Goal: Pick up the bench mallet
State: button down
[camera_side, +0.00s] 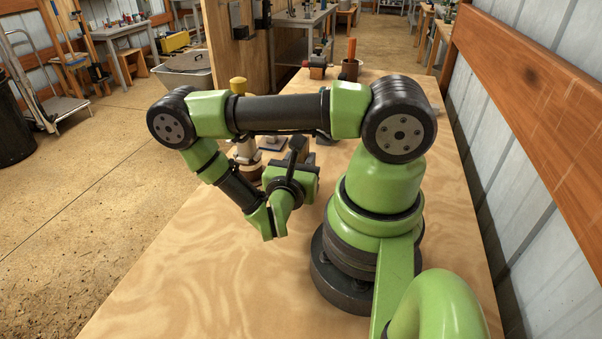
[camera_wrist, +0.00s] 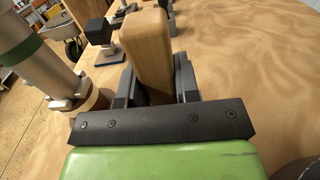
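A pale wooden block (camera_wrist: 147,45), which looks like part of the bench mallet, stands between the fingers of my gripper (camera_wrist: 157,85) in the wrist view. A dark finger lies close along each side of it. I cannot tell whether both fingers press on the wood or a narrow gap remains. The block's lower end is hidden behind the dark gripper bar. In the side view my gripper (camera_side: 299,150) is low over the bench, partly hidden by my own arm. The mallet cannot be made out clearly there.
A silver and green cylindrical object (camera_wrist: 28,55) stands left of the gripper in the wrist view. A dark block on a blue-edged base (camera_wrist: 100,32) lies beyond it. A dark cup with an orange handle (camera_side: 352,68) stands far back. The bench front (camera_side: 190,290) is clear.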

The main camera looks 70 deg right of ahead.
jog(key=shift+r, duration=0.15)
jog(key=shift+r, duration=0.65)
notch_tip(320, 180, up, 2)
jog(key=shift+a+r, duration=0.1)
jog(key=a, duration=1.8)
jog(key=shift+d, duration=0.1)
jog(key=c, duration=1.4)
grip_release()
jog(key=shift+c, duration=0.2)
grip_shut()
